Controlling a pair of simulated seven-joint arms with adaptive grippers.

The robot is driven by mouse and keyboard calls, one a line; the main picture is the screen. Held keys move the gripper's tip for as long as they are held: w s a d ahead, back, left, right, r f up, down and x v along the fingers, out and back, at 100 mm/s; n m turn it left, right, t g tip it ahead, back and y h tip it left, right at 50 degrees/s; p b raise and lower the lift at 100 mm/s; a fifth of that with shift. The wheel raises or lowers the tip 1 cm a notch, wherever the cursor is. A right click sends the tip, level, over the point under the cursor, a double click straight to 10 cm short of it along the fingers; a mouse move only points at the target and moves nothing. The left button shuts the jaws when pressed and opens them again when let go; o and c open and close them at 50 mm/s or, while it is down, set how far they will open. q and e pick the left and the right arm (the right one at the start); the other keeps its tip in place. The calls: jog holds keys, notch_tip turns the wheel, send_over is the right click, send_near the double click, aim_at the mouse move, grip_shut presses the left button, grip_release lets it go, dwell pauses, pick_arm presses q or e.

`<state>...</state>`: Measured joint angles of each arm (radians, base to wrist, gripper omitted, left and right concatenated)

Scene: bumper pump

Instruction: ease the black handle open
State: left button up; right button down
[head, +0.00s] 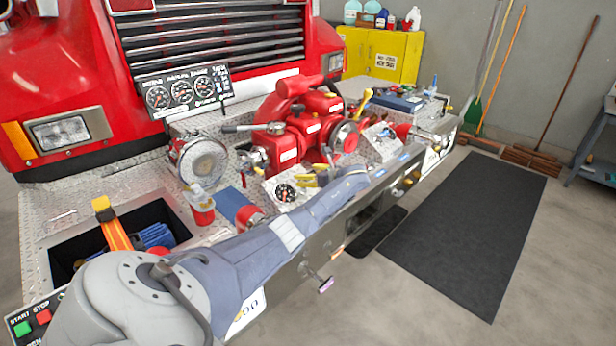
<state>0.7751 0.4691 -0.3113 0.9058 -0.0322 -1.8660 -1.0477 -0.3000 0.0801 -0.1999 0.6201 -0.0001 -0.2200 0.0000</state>
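A lever (250,128) with a grey bar and a darker end sticks out to the left from the red pump valve body (288,145). It is the closest match I see to the black handle, but I cannot tell for sure that it is the one. It lies roughly level, and nothing touches it. My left arm comes in from the lower left and reaches across the front of the bumper, its far end near some small yellow parts (312,181). I cannot make out its gripper fingers there. My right gripper is not in view.
Three gauges on a black panel (183,92) stand behind the deck. A red and white bottle (201,206), a blue box (236,206) and an open bin (75,247) lie left of the pump. A dark mat (465,225) covers the floor at right.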

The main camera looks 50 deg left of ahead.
pick_arm(q)
jog(key=shift+d+r, duration=0.7)
jog(key=shift+r, duration=0.35)
jog(key=o, duration=1.6)
jog(key=shift+d, duration=0.1)
jog(key=v, duration=1.1)
jog(key=shift+d+r, duration=0.15)
jog(key=shift+d, duration=0.25)
jog(key=shift+w, duration=0.1)
dwell(1.0)
